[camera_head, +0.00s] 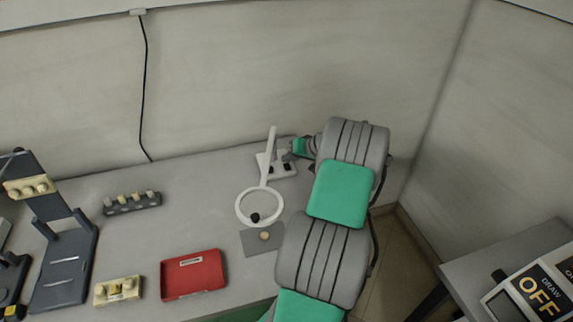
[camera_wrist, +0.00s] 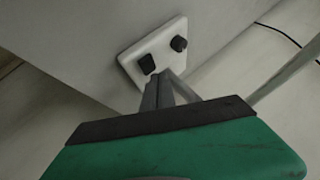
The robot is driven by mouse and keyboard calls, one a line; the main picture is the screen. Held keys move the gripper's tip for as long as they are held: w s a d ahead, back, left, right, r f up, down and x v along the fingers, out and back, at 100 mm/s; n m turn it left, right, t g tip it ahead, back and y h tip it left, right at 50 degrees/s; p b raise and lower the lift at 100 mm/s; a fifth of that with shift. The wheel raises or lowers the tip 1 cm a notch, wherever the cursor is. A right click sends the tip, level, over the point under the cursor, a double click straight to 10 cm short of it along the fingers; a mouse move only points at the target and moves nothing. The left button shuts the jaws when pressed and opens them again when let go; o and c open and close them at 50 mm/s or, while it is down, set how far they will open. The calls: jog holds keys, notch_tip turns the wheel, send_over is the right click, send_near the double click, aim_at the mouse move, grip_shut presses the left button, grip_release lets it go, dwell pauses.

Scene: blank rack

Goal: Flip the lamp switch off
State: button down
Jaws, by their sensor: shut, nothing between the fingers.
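The lamp is a white ring (camera_head: 260,206) on a pale upright arm (camera_head: 270,150), with a white base (camera_head: 264,166) at the back of the bench. The base also shows in the wrist view (camera_wrist: 163,42), carrying two small black parts: one (camera_wrist: 178,43) at the far side and one (camera_wrist: 147,64) close to my fingers. I cannot tell which is the switch or how it is set. My gripper (camera_wrist: 160,82) is shut and empty, its fingertips at the near edge of the base by the nearer black part. Contact is unclear.
On the bench are a red tray (camera_head: 195,275), a grey mat (camera_head: 258,242) with a small tan piece, a dark rack (camera_head: 132,204) and a cream block (camera_head: 118,290). A dark stand (camera_head: 65,260) is at left. Walls close in behind and right. An OFF sign (camera_head: 540,292) is lower right.

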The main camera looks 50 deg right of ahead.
aim_at(289, 165)
jog(key=shift+f, duration=0.25)
jog(key=shift+r, duration=0.15)
jog(key=shift+r, duration=0.6)
jog(key=shift+r+p, duration=1.7)
jog(key=shift+r, duration=0.75)
jog(key=shift+r, duration=0.1)
